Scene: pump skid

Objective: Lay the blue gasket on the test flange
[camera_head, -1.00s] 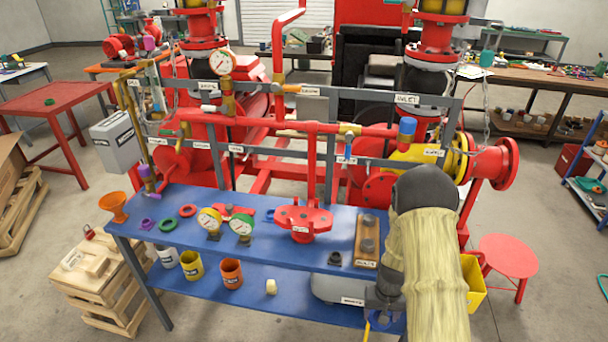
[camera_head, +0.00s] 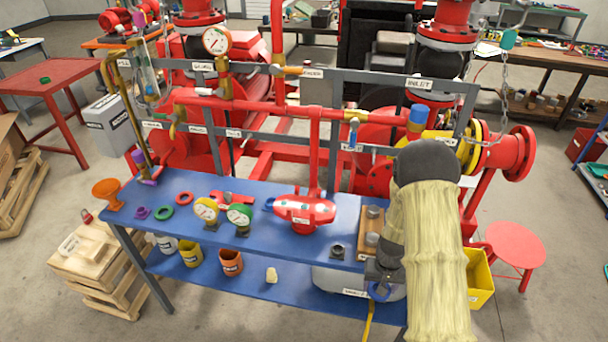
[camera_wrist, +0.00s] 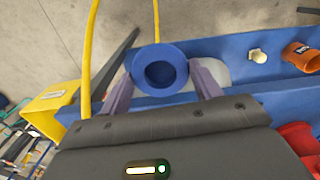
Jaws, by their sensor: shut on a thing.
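The blue gasket (camera_wrist: 160,70) is a thick blue ring in the wrist view, between the fingers of my gripper (camera_wrist: 166,88). In the head view the ring (camera_head: 380,291) hangs below my wrist at the bench's front right, and my gripper (camera_head: 381,279) is shut on it. My arm hides part of this area. A red labelled flanged body (camera_head: 303,212) stands mid-bench, and a small dark round fitting (camera_head: 337,251) sits near the front edge. The labels are too small to read, so I cannot tell which is the test flange.
The blue bench (camera_head: 180,235) also carries two gauges (camera_head: 222,212), red (camera_head: 184,198) and green (camera_head: 164,213) rings, and a wooden block with dark cylinders (camera_head: 372,225). Red pipework stands behind it. A yellow bin (camera_head: 480,280) and red stool (camera_head: 514,248) are at right.

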